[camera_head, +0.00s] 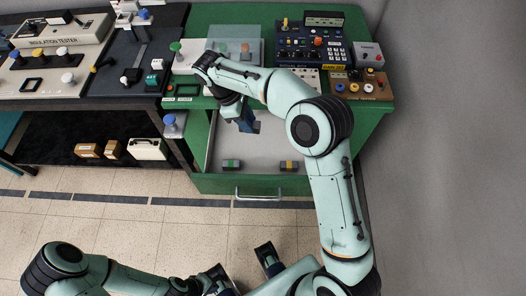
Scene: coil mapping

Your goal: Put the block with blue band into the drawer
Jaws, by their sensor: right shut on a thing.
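The green drawer (215,183) is pulled out, and its pale floor shows. In it lie a block with a green band (231,164) at the left front and a block with a yellow band (289,165) at the right front. My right gripper (247,126) points down over the back left part of the drawer. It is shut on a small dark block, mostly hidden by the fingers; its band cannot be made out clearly. Whether the block touches the drawer floor, I cannot tell. My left gripper (242,266) is open and empty at the bottom, well in front of the drawer.
The drawer handle (258,194) faces me. Control panels (310,45) and a grey tray (235,45) stand on the green cabinet top behind. A dark bench with testers (62,30) is at the left. The drawer's middle floor is clear.

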